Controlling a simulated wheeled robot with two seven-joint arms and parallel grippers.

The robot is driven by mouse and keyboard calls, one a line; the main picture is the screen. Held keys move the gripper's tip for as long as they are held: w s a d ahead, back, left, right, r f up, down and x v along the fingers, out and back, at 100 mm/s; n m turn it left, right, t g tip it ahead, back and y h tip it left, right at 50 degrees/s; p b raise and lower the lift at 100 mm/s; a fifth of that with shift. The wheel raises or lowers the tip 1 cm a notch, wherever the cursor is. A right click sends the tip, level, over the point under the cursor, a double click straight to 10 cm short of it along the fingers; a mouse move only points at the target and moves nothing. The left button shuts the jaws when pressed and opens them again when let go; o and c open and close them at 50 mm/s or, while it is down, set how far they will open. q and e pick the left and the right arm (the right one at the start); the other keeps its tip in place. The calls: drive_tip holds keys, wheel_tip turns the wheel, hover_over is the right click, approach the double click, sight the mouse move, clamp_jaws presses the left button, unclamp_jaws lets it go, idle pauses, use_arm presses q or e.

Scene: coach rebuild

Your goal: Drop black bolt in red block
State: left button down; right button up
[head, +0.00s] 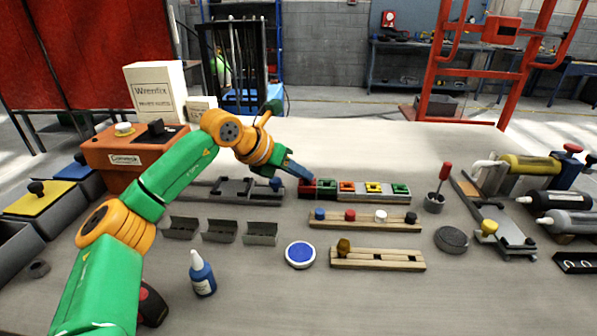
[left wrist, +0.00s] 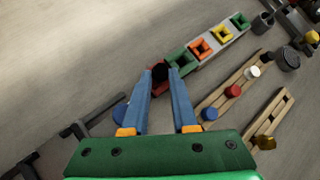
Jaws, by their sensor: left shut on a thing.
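The red block (head: 307,190) is at the left end of a row of coloured blocks with square openings. My left gripper (head: 308,178) is right at the red block, its blue fingers reaching down from the left. In the left wrist view the two fingers (left wrist: 161,74) close around a dark, round-topped piece, the black bolt (left wrist: 160,70), at the red block (left wrist: 158,86). The bolt is mostly hidden in the head view. I cannot tell how deep it sits in the opening. My right gripper is not in view.
Green, orange, yellow and green blocks (head: 372,189) continue the row to the right. A wooden rack (head: 365,224) with blue, red and white pegs stands in front, and another rack (head: 378,260) nearer. Grey trays (head: 220,231) and a glue bottle (head: 202,274) are at left.

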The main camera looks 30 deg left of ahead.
use_arm(q)
drive_tip(key=shift+f+b, duration=0.3)
drive_tip(key=shift+f, duration=0.15)
drive_tip(key=c, duration=0.6)
unclamp_jaws()
drive_tip(key=shift+s+d+r, duration=0.1)
drive_tip(key=shift+o, duration=0.5)
drive_tip(key=shift+a, duration=0.2)
drive_tip(key=shift+o, duration=1.4)
drive_tip(key=shift+d, duration=0.1)
